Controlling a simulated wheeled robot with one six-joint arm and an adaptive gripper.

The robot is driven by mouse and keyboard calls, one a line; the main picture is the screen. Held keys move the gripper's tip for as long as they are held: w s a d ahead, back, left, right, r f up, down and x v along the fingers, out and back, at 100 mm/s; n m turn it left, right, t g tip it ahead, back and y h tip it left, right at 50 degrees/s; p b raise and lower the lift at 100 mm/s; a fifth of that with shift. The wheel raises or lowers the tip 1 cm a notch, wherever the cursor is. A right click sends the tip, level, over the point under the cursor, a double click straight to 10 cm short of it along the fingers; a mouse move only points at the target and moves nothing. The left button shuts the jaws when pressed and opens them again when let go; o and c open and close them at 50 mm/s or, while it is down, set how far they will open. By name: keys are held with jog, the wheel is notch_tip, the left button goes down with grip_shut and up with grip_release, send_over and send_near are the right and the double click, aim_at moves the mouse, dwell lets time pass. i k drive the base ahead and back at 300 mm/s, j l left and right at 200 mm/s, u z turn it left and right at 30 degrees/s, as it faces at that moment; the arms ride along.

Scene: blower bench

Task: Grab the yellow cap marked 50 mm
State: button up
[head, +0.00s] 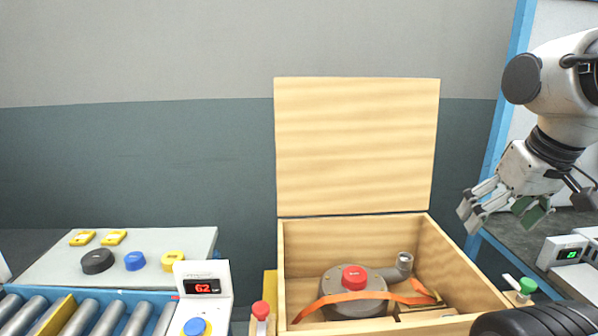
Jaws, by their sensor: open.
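A round yellow cap (173,260) sits on the pale side table at the lower left, to the right of a blue cap (135,261) and a larger black cap (97,261). Any size marking on the caps is too small to read. My gripper (498,212) is at the far right, tilted down and to the left. Its fingers are spread and empty. It is far from the caps, with the open wooden box between them.
The wooden box (283,262), lid (357,145) raised, holds a grey blower (345,305) with a red cap and an orange strap. Two yellow flat pieces (82,238) lie behind the caps. A roller conveyor (100,316) and a red display reading 62 (202,286) stand in front.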

aim_at(167, 260)
jog(key=k+j+u, duration=0.1)
jog(key=k+j, duration=0.2)
jog(key=k+j+u, duration=0.15)
jog(key=j, duration=0.25)
jog(key=k+j+u, duration=0.1)
jog(key=j, duration=0.3)
jog(key=k+j+u, duration=0.15)
jog(key=j, duration=0.25)
jog(key=i+j+u, duration=0.2)
jog(key=i+j, duration=0.2)
jog(key=i+j+u, duration=0.15)
jog(key=i+j, duration=0.15)
jog(key=i, duration=0.3)
